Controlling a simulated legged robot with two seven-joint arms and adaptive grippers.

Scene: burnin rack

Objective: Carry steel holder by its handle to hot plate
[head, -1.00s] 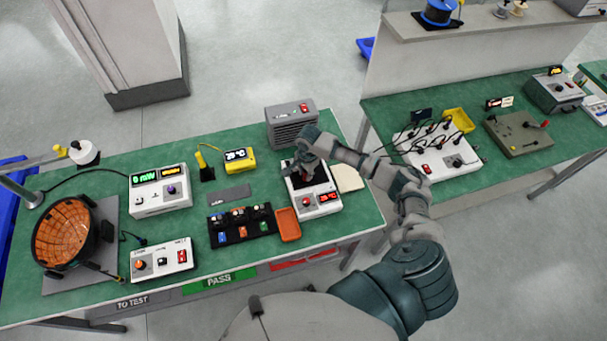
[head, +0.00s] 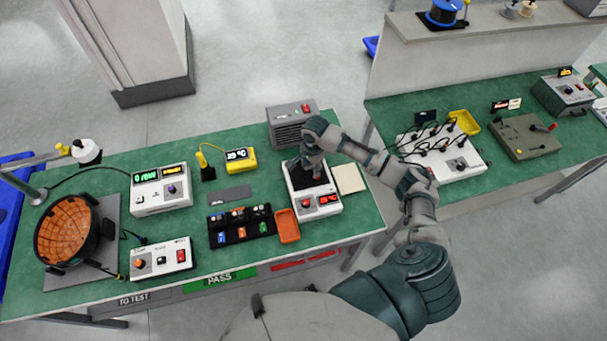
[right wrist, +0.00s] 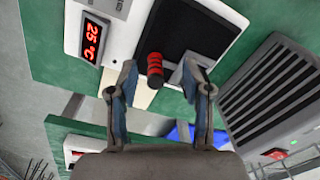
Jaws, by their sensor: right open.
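The hot plate (head: 325,205) is a white box with a dark top and a red display on the green bench. In the right wrist view the hot plate's dark top (right wrist: 200,30) shows close up, with the display reading 25 °C. The steel holder (right wrist: 176,77) shows there as a grey flat piece at the dark top's edge. Its red handle (right wrist: 155,66) with dark bands points toward the camera. My right gripper (head: 308,170) is over the hot plate. In the wrist view its open fingers (right wrist: 160,78) stand either side of the handle, with gaps. My left gripper is out of view.
A grey vented box (head: 292,128) stands behind the hot plate. A pale flat pad (head: 349,179) lies to its right, and an orange tray (head: 287,226) to its left. A black rack (head: 240,228) with several small parts is farther left. A second bench stands at the right.

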